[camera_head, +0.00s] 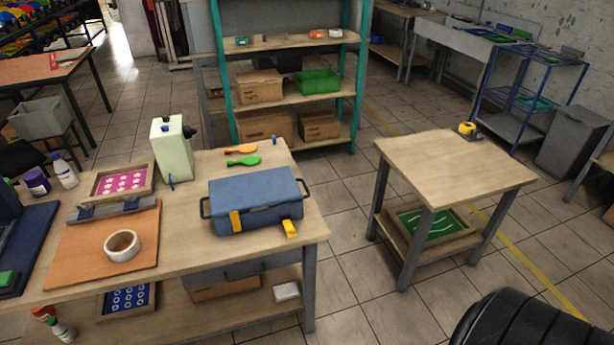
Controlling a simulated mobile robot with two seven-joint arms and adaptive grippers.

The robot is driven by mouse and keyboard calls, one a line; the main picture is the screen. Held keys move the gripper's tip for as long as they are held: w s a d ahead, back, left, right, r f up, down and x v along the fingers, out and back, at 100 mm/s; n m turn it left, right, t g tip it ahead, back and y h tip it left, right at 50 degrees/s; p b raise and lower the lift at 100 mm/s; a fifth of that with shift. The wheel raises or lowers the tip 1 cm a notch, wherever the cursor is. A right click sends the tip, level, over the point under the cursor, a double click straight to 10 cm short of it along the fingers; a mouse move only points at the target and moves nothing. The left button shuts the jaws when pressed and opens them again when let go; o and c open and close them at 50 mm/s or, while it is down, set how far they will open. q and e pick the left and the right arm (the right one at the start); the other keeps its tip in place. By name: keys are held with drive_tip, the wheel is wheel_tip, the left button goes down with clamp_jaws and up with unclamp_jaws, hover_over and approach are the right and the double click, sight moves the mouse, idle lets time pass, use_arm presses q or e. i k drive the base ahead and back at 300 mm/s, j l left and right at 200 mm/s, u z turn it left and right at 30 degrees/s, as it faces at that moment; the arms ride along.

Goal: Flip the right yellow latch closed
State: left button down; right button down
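The blue toolbox (255,194) sits on the wooden workbench, near its right end, with its lid down. The left yellow latch (236,221) lies upright and flat against the front of the box. The right yellow latch (290,229) sticks outward and down from the box's lower front right corner, away from the lid. A dark handle shows at each side of the box. Neither of my grippers is in view, and nothing touches the box or its latches.
A small table (455,165) with a tape measure (467,129) stands right, across open floor.

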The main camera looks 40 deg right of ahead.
sight(290, 230)
drive_tip(key=z, duration=1.05)
